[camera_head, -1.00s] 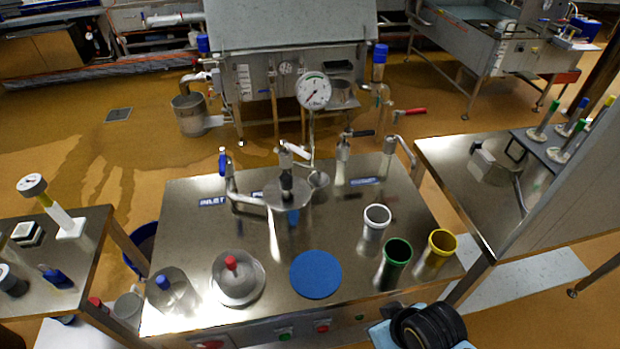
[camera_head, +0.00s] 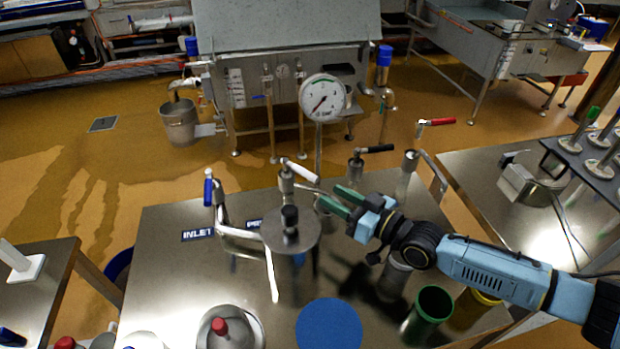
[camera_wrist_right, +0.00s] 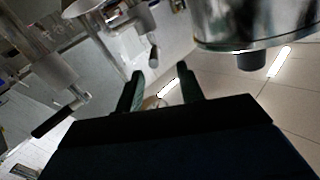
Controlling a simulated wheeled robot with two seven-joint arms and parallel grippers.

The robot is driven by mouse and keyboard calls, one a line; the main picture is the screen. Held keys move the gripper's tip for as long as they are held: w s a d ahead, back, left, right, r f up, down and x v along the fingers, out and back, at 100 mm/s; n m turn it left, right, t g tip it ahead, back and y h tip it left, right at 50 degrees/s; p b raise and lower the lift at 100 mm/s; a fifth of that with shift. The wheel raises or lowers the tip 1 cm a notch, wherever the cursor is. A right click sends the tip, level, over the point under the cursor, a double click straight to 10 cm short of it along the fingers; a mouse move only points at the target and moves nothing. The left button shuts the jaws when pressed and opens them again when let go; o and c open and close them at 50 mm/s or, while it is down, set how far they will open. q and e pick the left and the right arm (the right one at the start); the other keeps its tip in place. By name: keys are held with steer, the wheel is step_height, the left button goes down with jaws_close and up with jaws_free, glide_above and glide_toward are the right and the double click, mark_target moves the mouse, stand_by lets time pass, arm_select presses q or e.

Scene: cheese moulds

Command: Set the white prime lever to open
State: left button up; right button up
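The white prime lever (camera_head: 303,173) sits on a metal valve (camera_head: 286,186) behind the round lidded pot (camera_head: 291,232) on the steel table. Its handle points right and slightly towards me. My right gripper (camera_head: 338,202) comes in from the right, with its two green fingers apart and empty. The fingertips are just right of and in front of the lever's tip, not visibly touching it. The fingers also show apart in the right wrist view (camera_wrist_right: 158,84); I cannot tell for sure which pale handle there is the prime lever. My left gripper is out of view.
A pressure gauge (camera_head: 323,98) stands on a pipe behind the lever. A black-handled valve (camera_head: 374,149) stands to the right, and a blue-handled valve (camera_head: 208,190) to the left. A green cup (camera_head: 428,308) and blue disc (camera_head: 329,326) are in front.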

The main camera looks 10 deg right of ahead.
mark_target(318, 178)
steer(key=shift+t, duration=0.3)
steer(key=x, duration=0.4)
steer(key=d+x, duration=0.1)
steer(key=x, duration=0.1)
steer(key=shift+w+a+r+b, duration=0.1)
steer(key=shift+w+a+b, duration=0.2)
steer(key=shift+w, duration=0.3)
steer(key=shift+w+a, duration=0.1)
steer(key=shift+w, duration=0.1)
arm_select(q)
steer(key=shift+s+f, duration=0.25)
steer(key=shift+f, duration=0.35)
arm_select(e)
steer(key=shift+w+a, duration=0.1)
steer(key=shift+c, duration=0.4)
jaws_close()
